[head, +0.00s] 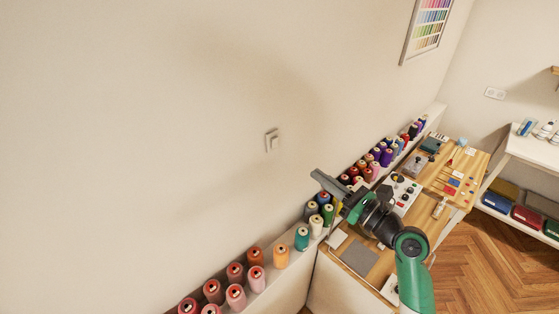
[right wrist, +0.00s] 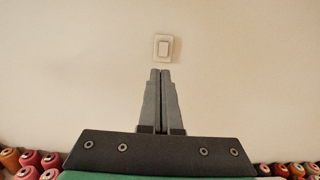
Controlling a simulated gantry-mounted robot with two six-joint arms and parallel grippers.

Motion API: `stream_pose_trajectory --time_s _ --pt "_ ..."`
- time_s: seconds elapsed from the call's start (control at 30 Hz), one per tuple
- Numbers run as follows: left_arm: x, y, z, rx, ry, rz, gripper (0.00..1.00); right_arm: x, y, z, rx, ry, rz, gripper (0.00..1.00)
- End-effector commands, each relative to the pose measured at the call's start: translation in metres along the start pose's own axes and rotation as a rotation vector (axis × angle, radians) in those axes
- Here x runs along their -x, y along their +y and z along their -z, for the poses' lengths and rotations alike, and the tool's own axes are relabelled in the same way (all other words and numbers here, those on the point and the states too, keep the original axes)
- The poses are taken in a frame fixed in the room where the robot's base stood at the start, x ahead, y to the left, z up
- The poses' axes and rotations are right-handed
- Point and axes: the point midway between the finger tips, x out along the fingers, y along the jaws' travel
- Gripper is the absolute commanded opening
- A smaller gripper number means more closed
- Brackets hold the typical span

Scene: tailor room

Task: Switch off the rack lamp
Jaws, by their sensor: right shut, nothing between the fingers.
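A white wall switch (head: 272,140) is on the beige wall, left of and above my right gripper in the head view. It also shows in the right wrist view (right wrist: 163,48), just beyond the fingertips, with a visible gap in the picture. My right gripper (head: 315,174) is shut and empty, its fingers (right wrist: 160,72) together and pointing at the wall a little below the switch. The lamp itself is not seen in either view. My left gripper is not in view.
A long ledge (head: 290,262) along the wall holds many thread spools, such as an orange one (head: 281,256), below my right gripper. A wooden worktable (head: 470,165) with a control box (head: 405,196) stands at right. The wall around the switch is clear.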

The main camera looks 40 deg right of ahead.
Motion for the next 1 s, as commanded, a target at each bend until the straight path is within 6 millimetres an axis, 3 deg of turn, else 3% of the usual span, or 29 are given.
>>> stream_pose_trajectory --time_s 0.47,0.67,1.0 --pt "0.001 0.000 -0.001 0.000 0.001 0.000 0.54 -0.006 -0.004 -0.002 0.006 -0.004 0.006 0.00" --pt "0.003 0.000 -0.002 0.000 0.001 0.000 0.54 -0.040 -0.003 -0.001 0.006 -0.003 0.003 0.00" --pt "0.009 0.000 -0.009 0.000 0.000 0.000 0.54 -0.112 -0.003 -0.001 0.007 -0.002 0.004 0.00"
